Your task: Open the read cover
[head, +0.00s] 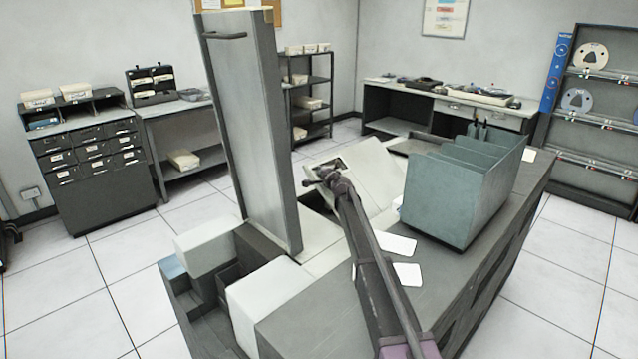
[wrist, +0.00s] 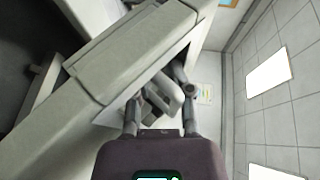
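The card machine (head: 470,270) has a pale sloped cover (head: 372,172) on its top, with a dark opening at its upper left. A tall grey panel (head: 240,130) with a dark handle stands upright to the left. My gripper (head: 322,179) is at the left edge of the sloped cover. In the wrist view the fingers of my gripper (wrist: 157,96) are spread apart. A grey piece lies between or just beyond them, close to a pale cover edge (wrist: 130,50). Whether the fingers touch it I cannot tell. My arm hides part of the machine top.
A green-grey slotted bin (head: 455,195) stands right of my arm on the machine top. White cards (head: 398,243) lie near it. Pale boxes (head: 268,290) sit at the front left. Shelves and desks line the walls, with clear floor between.

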